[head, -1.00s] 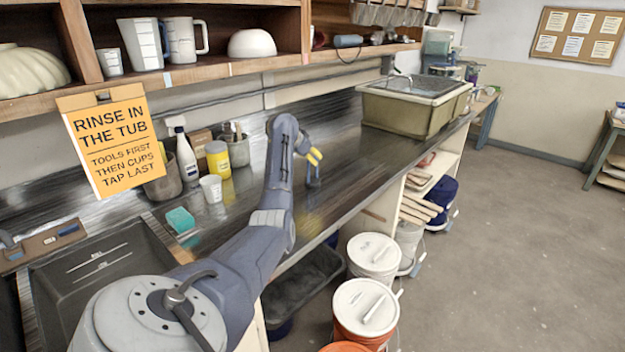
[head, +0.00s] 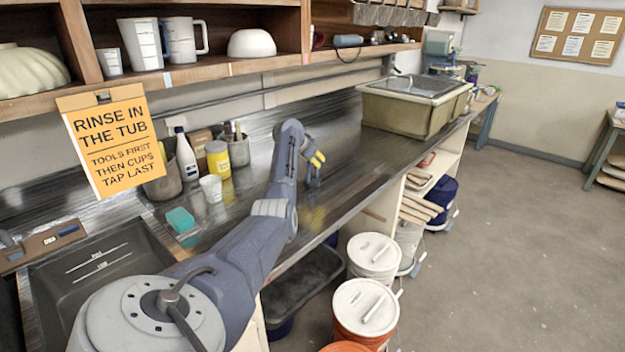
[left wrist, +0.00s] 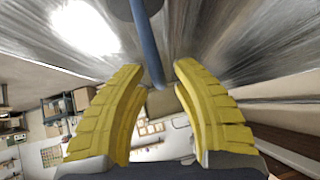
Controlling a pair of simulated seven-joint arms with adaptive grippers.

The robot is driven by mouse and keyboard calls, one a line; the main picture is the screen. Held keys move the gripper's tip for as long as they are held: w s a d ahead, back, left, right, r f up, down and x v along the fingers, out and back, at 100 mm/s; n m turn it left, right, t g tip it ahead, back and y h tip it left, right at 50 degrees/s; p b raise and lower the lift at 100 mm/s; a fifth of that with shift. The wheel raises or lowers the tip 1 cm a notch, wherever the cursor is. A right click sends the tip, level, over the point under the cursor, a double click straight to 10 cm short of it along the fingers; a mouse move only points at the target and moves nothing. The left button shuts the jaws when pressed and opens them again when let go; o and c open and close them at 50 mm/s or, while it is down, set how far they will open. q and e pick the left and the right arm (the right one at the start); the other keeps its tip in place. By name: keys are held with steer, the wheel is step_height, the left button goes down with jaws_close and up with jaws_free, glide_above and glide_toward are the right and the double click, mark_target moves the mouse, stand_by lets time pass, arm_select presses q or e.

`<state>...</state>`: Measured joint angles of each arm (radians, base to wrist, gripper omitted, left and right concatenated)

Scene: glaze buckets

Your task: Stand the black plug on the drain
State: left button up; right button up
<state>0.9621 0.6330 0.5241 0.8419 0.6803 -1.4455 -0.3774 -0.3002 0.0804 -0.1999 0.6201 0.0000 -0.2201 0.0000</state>
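The stem ends in a dark disc at the top edge of that view, probably the black plug (left wrist: 140,7). In the head view a small blue-grey upright part (head: 313,180) shows just under the fingers. The sink (head: 85,265) is at the lower left; I see no drain, and my arm covers part of the sink. My right gripper is not in view.
A spray bottle (head: 186,155), yellow jar (head: 218,160), white cup (head: 211,188) and green sponge (head: 180,219) stand left of the gripper. A large tub (head: 405,110) is at the far counter end. Lidded buckets (head: 365,305) stand below the front edge.

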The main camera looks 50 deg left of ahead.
arm_select(q)
jaws_close()
steer(key=shift+r, duration=0.1)
stand_by(0.4)
